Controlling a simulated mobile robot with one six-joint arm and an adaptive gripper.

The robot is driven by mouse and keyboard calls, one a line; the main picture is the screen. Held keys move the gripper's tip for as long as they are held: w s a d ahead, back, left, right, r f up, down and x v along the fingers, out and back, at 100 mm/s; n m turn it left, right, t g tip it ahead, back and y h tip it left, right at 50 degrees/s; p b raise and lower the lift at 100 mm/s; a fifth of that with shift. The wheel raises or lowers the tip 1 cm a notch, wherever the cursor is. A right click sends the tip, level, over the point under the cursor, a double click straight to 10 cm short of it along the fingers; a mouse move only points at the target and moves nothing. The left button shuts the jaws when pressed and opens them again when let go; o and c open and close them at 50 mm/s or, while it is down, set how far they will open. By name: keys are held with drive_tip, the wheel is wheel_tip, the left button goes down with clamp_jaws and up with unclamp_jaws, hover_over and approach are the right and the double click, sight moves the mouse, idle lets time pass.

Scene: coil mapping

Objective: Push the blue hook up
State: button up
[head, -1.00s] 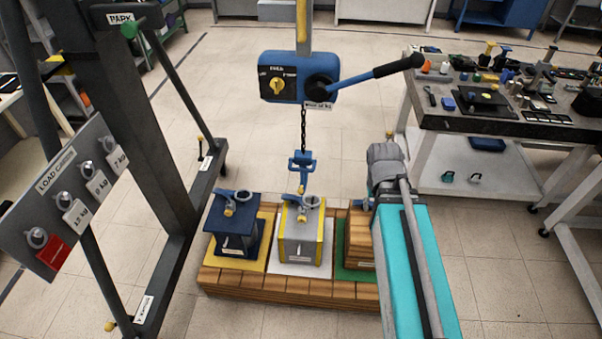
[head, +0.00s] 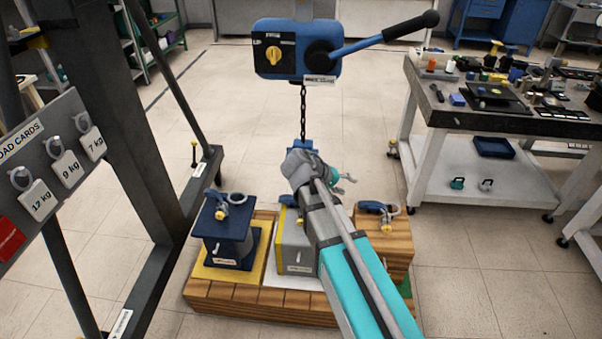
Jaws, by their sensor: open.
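The blue hook (head: 302,146) hangs at the end of a dark chain (head: 303,103) below the blue hoist (head: 297,48). Only its top shows; my arm's wrist hides its lower part. My gripper (head: 345,182) is beyond the wrist, partly hidden, with its teal and grey fingers apart and nothing visible between them. It is just right of the hook and above the grey and yellow block (head: 296,246). I cannot tell whether it touches the hook.
The dark blue block (head: 228,242) stands left and the wooden block (head: 397,233) right on the wooden pallet (head: 225,299). The load card board (head: 50,160) and dark frame are at left. A cluttered workbench (head: 487,123) stands at right.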

drive_tip(key=w+a+f+n+t+h+b, duration=0.1)
drive_tip(key=a+t+b, duration=0.3)
drive_tip(key=a+b, duration=0.4)
drive_tip(key=w+a+f+n+t+h+b, duration=0.2)
drive_tip(key=a+t+b, duration=0.3)
drive_tip(key=a, duration=1)
drive_tip(key=w+h+b, duration=0.1)
drive_tip(key=b, duration=0.2)
drive_tip(key=shift+a+f+h, duration=0.3)
drive_tip(key=shift+f, duration=0.05)
drive_tip(key=shift+d, duration=0.1)
drive_tip(key=shift+p+x, duration=0.85)
drive_tip(key=shift+x, duration=5.95)
drive_tip(key=shift+r, duration=0.1)
clamp_jaws()
